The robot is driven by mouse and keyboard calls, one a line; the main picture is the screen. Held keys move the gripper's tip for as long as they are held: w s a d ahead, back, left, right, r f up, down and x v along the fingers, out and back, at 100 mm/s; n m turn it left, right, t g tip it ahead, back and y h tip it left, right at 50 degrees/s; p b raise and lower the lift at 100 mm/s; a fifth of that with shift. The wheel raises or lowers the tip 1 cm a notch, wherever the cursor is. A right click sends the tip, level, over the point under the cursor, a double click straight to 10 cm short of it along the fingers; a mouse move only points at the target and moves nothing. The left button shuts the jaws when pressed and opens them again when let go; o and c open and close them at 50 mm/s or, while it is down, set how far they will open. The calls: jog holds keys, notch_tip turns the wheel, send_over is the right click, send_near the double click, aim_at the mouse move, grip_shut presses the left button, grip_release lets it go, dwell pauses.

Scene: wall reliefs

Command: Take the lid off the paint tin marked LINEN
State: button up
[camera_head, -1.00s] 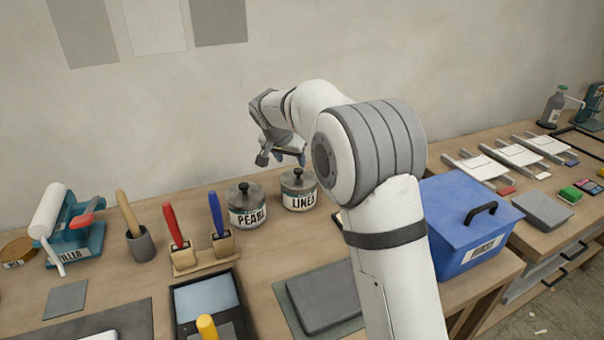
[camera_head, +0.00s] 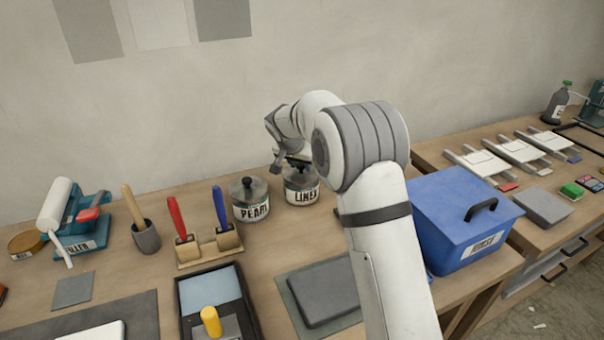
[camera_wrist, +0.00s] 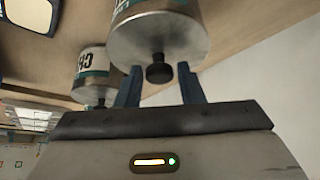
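My gripper (camera_wrist: 160,70) is open, one blue finger on each side of the knob, with a gap on both sides. In the head view my gripper (camera_head: 290,163) is just above the LINEN tin and hides part of its top. The PEARL tin (camera_head: 251,203), also lidded, stands close on the left.
Brushes in a wooden holder (camera_head: 208,250) and a paint tray (camera_head: 215,310) stand left and in front. A blue lidded box (camera_head: 462,228) is to the right. A grey slab (camera_head: 325,291) lies in front. The wall is close behind the tins.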

jog(key=c, duration=0.6)
jog(key=shift+c, duration=0.2)
